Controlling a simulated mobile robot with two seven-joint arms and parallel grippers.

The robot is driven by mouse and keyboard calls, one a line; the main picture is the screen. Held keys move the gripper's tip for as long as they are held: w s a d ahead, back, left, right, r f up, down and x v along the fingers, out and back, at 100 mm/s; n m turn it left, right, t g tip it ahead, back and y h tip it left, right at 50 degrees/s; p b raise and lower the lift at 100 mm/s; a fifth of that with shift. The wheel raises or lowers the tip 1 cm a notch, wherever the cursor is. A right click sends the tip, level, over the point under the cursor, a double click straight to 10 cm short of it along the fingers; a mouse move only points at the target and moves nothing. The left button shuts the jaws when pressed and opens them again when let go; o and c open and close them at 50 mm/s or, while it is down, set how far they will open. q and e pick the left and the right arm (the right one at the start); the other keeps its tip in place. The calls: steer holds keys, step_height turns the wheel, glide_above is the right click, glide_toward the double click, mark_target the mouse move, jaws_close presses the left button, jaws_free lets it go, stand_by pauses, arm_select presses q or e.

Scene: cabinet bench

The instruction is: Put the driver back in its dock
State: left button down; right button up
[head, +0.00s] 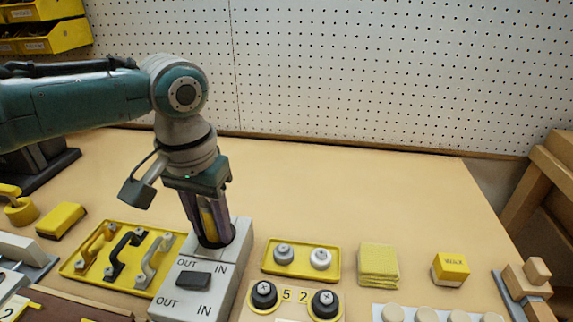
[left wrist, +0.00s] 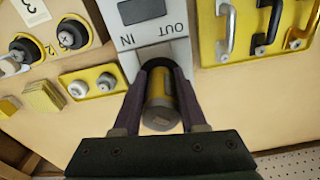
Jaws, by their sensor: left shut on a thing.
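The driver (left wrist: 161,104) is a yellow and grey cylinder. It also shows between my fingers in the head view (head: 208,218). My left gripper (head: 213,240) is shut on it and points down at the dock. The dock (head: 232,262) is a light grey block marked OUT and IN, with a dark rocker switch (head: 193,279) on its front part. The driver stands about upright at the dock's dark round opening, and its lower end is hidden there. I cannot tell how deep it sits. The dock also shows in the left wrist view (left wrist: 150,55). My right gripper is not in view.
A yellow tray with handles (head: 84,267) stands close left of the dock. A yellow plate with two knobs (head: 301,273) is close right, with black knobs (head: 264,294) in front. Yellow cloths (head: 378,265) and a yellow box (head: 450,268) lie further right. The bench behind is clear.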

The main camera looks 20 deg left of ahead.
mark_target(206, 203)
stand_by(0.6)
arm_select(q)
steer(key=shift+f, duration=0.1)
steer(key=shift+c, duration=1)
jaws_free()
steer(key=shift+a+r+p, duration=0.15)
steer(key=shift+r+p, duration=0.25)
steer(key=shift+p, duration=0.2)
step_height(206, 203, up, 6)
steer(key=p, duration=0.7)
steer(key=shift+r, duration=0.15)
